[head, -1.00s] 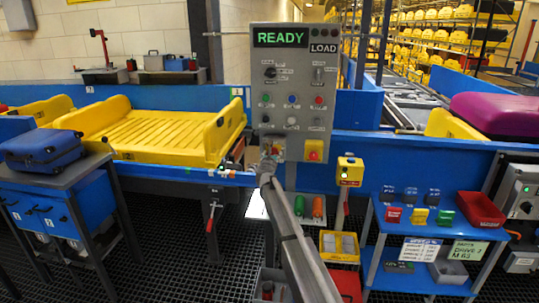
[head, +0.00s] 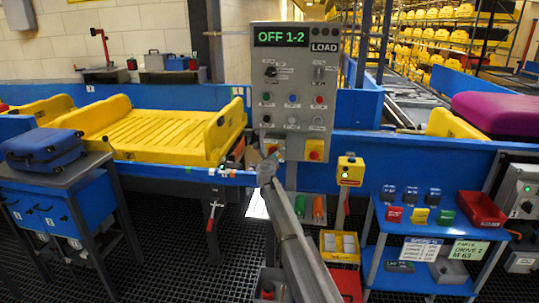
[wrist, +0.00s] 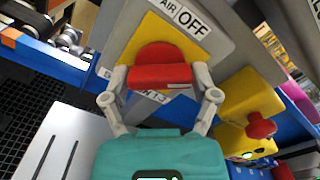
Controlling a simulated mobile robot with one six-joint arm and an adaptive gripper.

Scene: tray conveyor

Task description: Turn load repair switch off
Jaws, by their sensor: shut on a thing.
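A grey control panel (head: 262,85) stands at mid-picture in the head view, with a LOAD plate and a green-lettered display (head: 295,37) reading "OFF 1-2". In the wrist view, a red rotary switch handle (wrist: 160,74) sits on a yellow plate (wrist: 128,52). Beside it are a label ending in "AIR" and an OFF label (wrist: 191,29). My gripper (wrist: 160,80) is shut on the red handle, one finger at each end. In the head view, my gripper (head: 269,165) is at the panel's lower left and hides most of that switch.
A red knob on a yellow plate (head: 315,150) is just right of my gripper. A yellow box (head: 351,170) with a button stands further right. A yellow tray (head: 160,130) lies on the conveyor to the left. A blue shelf (head: 425,235) holds small items.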

